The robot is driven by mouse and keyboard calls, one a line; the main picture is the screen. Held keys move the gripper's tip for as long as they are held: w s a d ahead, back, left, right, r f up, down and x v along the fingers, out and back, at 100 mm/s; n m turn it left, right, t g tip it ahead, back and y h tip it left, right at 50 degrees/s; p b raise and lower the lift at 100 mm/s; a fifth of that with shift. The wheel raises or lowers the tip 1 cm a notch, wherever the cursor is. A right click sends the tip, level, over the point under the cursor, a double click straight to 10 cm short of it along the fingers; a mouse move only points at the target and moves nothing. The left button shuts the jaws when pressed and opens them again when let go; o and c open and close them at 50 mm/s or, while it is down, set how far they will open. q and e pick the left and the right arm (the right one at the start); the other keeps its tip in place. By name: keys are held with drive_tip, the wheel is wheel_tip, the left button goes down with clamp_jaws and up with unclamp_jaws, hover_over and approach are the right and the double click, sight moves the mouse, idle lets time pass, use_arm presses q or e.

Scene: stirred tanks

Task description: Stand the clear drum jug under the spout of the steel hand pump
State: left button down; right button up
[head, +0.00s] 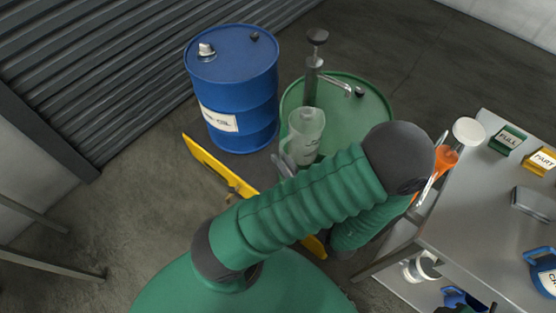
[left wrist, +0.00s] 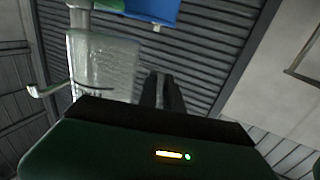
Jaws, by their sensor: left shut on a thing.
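The clear drum jug (head: 305,137) is in the head view, in front of the green drum and below the pump. My left gripper (head: 284,164) is shut at the jug's left side, apparently on its handle; my arm hides part of this. In the left wrist view the jug (left wrist: 103,68) is beside the dark fingers (left wrist: 161,91). The steel hand pump (head: 311,82) stands upright on the green drum (head: 345,115), with a black knob on top. Its spout (head: 336,83) points right in the picture, away from the jug. My right gripper is not in view.
A blue drum (head: 232,90) stands left of the green drum. A yellow bar (head: 205,162) lies low in front of them. A steel table (head: 470,220) at right holds an orange bottle (head: 446,158) and labelled blocks. Open floor (head: 120,220) is at left.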

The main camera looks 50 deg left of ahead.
sight(296, 161)
use_arm(q)
drive_tip(key=w+f, duration=0.2)
drive_tip(key=w, duration=0.2)
drive_tip(key=shift+w+a+f+b, duration=0.1)
drive_tip(key=shift+a+f+b, duration=0.1)
drive_tip(key=shift+f+b, duration=0.2)
drive_tip(key=shift+w+p, duration=0.3)
drive_tip(key=shift+w, duration=0.9)
drive_tip(key=shift+w+a, duration=0.2)
drive_tip(key=shift+w, duration=1.75)
drive_tip(key=shift+w+a+f, duration=0.1)
drive_tip(key=shift+w+f, duration=0.15)
drive_tip(key=shift+w, duration=0.95)
drive_tip(key=shift+w+a+f, duration=0.1)
drive_tip(key=shift+w+f, duration=0.1)
drive_tip(key=shift+w, duration=1)
drive_tip(key=shift+d+f+b, duration=0.1)
drive_tip(key=shift+f+b, duration=0.4)
drive_tip(key=c, duration=1.4)
unclamp_jaws()
drive_tip(key=shift+c, duration=0.2)
drive_tip(key=shift+f, duration=0.1)
